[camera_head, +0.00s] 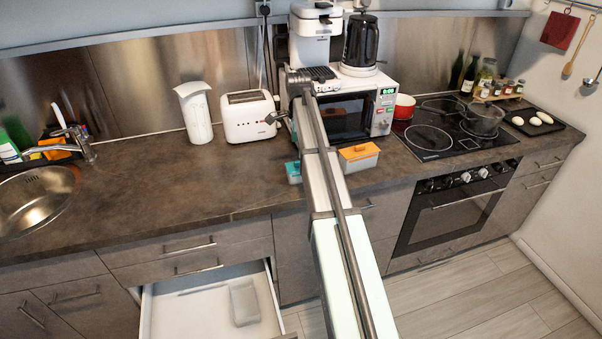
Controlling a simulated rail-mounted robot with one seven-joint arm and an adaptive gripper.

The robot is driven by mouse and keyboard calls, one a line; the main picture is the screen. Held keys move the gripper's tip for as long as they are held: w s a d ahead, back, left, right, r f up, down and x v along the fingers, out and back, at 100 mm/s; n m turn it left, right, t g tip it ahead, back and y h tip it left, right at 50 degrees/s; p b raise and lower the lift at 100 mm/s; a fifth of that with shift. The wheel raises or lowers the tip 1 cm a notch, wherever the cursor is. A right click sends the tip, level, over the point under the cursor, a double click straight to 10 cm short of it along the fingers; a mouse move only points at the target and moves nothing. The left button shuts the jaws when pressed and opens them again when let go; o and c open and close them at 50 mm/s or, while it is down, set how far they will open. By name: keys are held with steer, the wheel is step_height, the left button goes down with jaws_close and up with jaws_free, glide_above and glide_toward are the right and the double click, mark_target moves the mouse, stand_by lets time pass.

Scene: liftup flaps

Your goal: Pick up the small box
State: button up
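Several small boxes are in view, and I cannot tell which one the task means. A box with an orange lid (358,155) sits on the counter in front of the microwave, just right of my arm. A teal-lidded box (293,172) sits left of my arm, partly hidden by it. A pale translucent box (243,302) lies in the open drawer. My arm reaches forward over the counter, and its dark far end (295,84) is in front of the microwave's left side. The gripper's fingers are too small and unclear to read.
The open drawer (166,308) juts out below the counter (150,208). A toaster (249,116) and white jug (195,112) stand left of the microwave (382,112). A red pot (404,106) and hob (428,140) are to the right. The left-middle counter is clear.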

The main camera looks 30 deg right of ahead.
mark_target(299, 166)
steer(key=shift+f+p, duration=1.95)
steer(key=shift+f, duration=4)
steer(key=c, duration=1.3)
